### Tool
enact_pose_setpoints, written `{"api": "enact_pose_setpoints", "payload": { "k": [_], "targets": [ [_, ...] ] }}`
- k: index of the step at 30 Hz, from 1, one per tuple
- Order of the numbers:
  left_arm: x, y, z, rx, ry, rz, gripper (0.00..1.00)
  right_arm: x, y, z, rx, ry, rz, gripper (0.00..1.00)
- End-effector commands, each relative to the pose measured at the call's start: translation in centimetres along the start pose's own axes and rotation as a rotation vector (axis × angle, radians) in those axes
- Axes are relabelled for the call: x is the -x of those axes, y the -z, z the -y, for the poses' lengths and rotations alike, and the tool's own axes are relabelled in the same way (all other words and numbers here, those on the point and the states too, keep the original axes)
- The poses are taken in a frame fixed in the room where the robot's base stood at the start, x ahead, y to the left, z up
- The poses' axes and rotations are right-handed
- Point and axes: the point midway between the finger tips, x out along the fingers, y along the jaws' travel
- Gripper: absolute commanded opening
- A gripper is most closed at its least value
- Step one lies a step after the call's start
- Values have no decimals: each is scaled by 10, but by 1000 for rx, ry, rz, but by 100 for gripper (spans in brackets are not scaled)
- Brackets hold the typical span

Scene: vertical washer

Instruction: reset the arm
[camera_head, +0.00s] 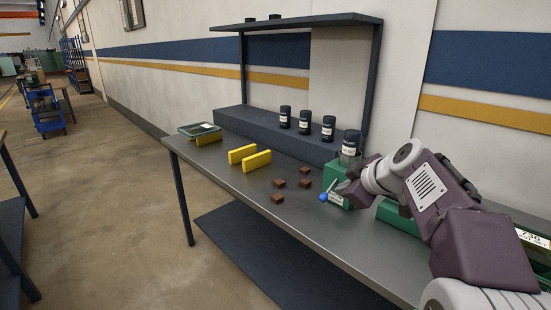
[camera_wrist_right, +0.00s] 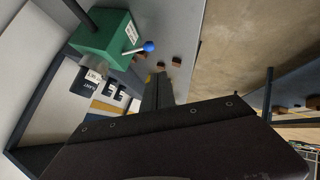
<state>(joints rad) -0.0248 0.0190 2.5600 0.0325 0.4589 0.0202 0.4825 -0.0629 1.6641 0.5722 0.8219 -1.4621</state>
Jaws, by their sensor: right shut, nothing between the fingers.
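My right arm comes in from the right in the head view. Its gripper (camera_head: 347,187) is over the workbench (camera_head: 235,178), close to a green machine (camera_head: 335,199) with a blue-knobbed lever (camera_head: 323,197). In the right wrist view the fingers (camera_wrist_right: 157,88) are together and empty. The green machine (camera_wrist_right: 104,42) and the blue knob (camera_wrist_right: 149,46) show there to the upper left of the fingers, apart from them. In the head view the arm partly hides the machine. My left gripper is not in view.
Several brown blocks (camera_head: 278,199) lie on the bench left of the machine. Two yellow bars (camera_head: 249,158) and a tray (camera_head: 199,129) stand farther left. Floor (camera_head: 120,190) left of the bench is clear.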

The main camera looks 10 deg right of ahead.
Motion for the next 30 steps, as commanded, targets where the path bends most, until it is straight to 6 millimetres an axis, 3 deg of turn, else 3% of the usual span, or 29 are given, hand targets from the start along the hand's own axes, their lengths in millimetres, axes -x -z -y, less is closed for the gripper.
{"api": "enact_pose_setpoints", "payload": {
  "k": [2, 3, 5, 6, 9, 12, 16, 19, 22, 25, 27, 30],
  "targets": [
    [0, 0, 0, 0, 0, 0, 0, -6, 14, 13, 27, 29, -20, 0],
    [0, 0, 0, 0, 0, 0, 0, -13, 25, 28, 51, 67, -36, 0],
    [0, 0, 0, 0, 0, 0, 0, -31, 27, 69, 83, 165, -26, 0],
    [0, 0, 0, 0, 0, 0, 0, -44, 18, 103, 111, 240, 4, 0],
    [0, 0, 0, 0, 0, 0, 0, -68, -21, 187, 87, 401, 138, 0],
    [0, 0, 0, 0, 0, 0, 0, -72, -74, 255, -14, 488, 316, 0],
    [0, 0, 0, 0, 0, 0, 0, -60, -140, 313, -195, 492, 546, 0],
    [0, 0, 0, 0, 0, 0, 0, -49, -179, 332, -365, 426, 677, 0],
    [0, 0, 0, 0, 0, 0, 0, -45, -198, 337, -544, 334, 745, 0],
    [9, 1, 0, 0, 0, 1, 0, -44, -190, 327, -741, 240, 758, 0],
    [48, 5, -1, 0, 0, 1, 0, -19, -166, 308, -730, 245, 757, 0],
    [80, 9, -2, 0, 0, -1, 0, 1, -147, 292, -730, 246, 757, 0]
  ]
}}
